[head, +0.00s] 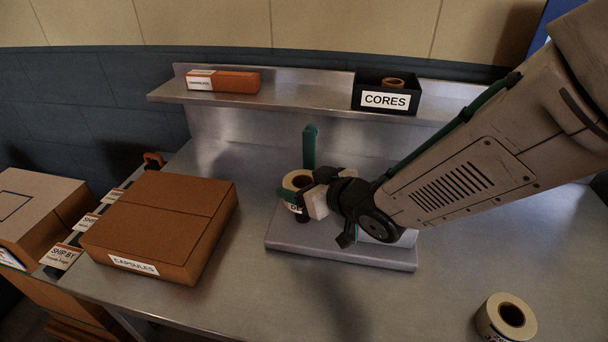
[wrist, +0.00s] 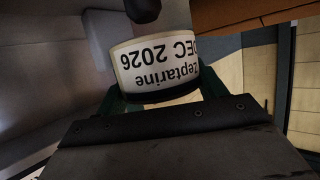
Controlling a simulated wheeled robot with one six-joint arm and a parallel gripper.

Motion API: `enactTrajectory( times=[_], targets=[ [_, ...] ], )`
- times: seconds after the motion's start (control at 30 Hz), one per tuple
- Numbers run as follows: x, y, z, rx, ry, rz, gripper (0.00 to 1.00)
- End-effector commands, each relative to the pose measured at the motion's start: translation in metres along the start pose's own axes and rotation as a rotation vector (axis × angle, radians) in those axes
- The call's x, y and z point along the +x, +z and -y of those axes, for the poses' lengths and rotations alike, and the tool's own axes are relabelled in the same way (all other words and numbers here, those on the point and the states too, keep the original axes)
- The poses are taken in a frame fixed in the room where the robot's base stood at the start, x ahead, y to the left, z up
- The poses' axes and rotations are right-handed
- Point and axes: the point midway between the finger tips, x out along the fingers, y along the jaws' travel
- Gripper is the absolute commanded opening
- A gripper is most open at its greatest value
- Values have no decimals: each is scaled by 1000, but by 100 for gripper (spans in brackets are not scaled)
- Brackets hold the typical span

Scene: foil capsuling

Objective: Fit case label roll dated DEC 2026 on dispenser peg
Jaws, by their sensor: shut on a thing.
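My gripper (head: 298,191) is shut on a cream label roll (head: 297,181). In the wrist view the roll (wrist: 157,66) lies between the teal fingers and reads "Zeptarine" and "DEC 2026", upside down in the picture. In the head view the roll is held upright above the grey dispenser base (head: 335,250). A dark peg (head: 302,215) shows just below the roll. Its rounded dark end (wrist: 143,9) seems to show at the wrist view's top edge. I cannot tell whether the roll is around the peg.
Another label roll (head: 507,318) stands at the front right, its date unreadable. A brown CAPSULES box (head: 160,225) and SHIP BY cards (head: 62,256) are at the left. The back shelf (head: 310,100) bears a CORES bin (head: 386,92) and an orange carton (head: 237,82).

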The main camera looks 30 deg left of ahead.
Motion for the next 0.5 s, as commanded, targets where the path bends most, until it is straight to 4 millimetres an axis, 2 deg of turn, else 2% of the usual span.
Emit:
enactTrajectory(
  times=[0.17, 0.5],
  targets=[
    [3, 7, 0, 0, 1, 0, 44],
    [3, 8, 0, -1, 1, -1, 44]
  ],
)
